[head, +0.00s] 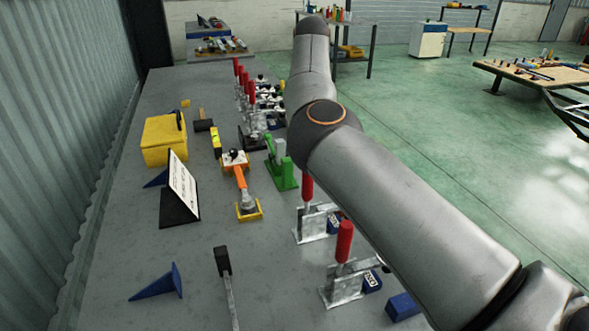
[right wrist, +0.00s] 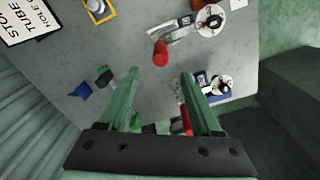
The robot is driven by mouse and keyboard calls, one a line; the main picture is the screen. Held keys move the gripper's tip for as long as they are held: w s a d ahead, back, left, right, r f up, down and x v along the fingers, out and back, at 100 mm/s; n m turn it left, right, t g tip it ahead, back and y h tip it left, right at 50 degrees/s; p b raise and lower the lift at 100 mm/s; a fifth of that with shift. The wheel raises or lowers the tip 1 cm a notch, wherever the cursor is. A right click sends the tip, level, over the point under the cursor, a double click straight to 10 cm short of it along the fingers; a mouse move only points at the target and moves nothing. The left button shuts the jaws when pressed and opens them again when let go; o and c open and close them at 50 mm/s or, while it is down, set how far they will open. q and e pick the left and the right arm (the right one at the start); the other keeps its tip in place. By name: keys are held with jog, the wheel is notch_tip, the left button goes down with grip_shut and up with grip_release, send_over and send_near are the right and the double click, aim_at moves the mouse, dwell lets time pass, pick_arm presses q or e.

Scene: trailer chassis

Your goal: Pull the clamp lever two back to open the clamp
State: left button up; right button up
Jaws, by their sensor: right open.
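Two metal toggle clamps with upright red levers stand at the table's right edge. The nearer clamp (head: 343,287) has its red lever (head: 344,241); the farther clamp (head: 310,224) has a lever (head: 307,188) partly beside my arm. No number shows which is lever two. In the right wrist view, one red lever (right wrist: 160,53) lies beyond the fingertips and another (right wrist: 187,122) is beside the right-hand finger, partly hidden by it. My right gripper (right wrist: 160,73) is open, with nothing clearly held between its fingers; it does not show in the head view. My left gripper is not in view.
A green clamp (head: 281,168), orange-handled tool (head: 241,178) and several more red-handled clamps (head: 245,85) stand farther along.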

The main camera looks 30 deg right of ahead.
aim_at(307, 197)
notch_tip(307, 197, down, 12)
jog(key=shift+f+p, duration=0.25)
jog(key=shift+p, duration=0.2)
grip_shut()
dwell(0.5)
dwell(1.0)
